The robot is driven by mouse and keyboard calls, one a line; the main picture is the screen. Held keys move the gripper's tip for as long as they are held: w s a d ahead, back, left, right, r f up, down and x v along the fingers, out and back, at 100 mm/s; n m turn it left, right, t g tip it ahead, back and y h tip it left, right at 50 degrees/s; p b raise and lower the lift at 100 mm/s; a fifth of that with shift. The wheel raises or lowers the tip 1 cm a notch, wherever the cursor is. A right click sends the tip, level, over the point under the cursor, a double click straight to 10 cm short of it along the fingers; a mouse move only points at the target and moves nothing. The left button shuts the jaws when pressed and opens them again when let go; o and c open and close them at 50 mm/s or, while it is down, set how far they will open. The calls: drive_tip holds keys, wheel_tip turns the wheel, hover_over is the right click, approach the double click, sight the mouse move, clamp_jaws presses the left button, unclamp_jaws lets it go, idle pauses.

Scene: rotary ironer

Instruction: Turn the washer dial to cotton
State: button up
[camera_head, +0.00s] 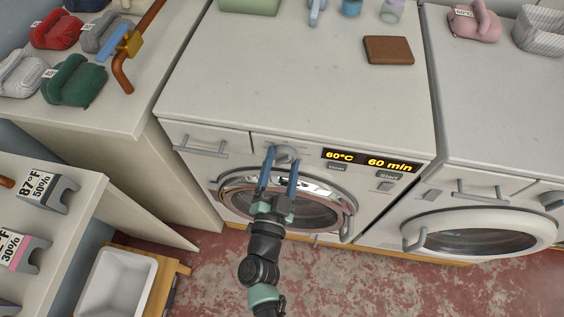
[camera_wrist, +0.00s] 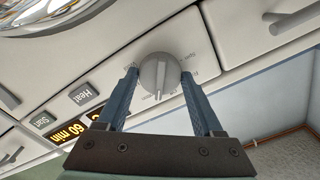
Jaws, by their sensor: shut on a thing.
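The washer (camera_head: 300,75) is a white front-loading machine with a round door below its panel. Its grey dial (camera_head: 286,154) sits on the panel between the drawer and the lit display. In the wrist view the dial (camera_wrist: 160,74) shows a raised ridge and small labels around it, too small to read surely. My gripper (camera_head: 279,160) is at the panel, its two blue fingers on either side of the dial. It also shows in the wrist view (camera_wrist: 161,82), shut on the dial. The display (camera_head: 370,161) reads 60°C and 60 min.
Start (camera_head: 388,176) and Heat (camera_head: 337,168) buttons lie right of the dial. A detergent drawer handle (camera_head: 200,149) is at its left. A brown block (camera_head: 388,50) lies on the washer top. Another white machine (camera_head: 490,130) stands at the right.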

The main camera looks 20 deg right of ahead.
drive_tip(key=shift+m, duration=0.8)
drive_tip(key=o, duration=1.4)
drive_tip(key=shift+c, duration=0.2)
drive_tip(key=b+v, duration=0.1)
drive_tip(key=v, duration=1.2)
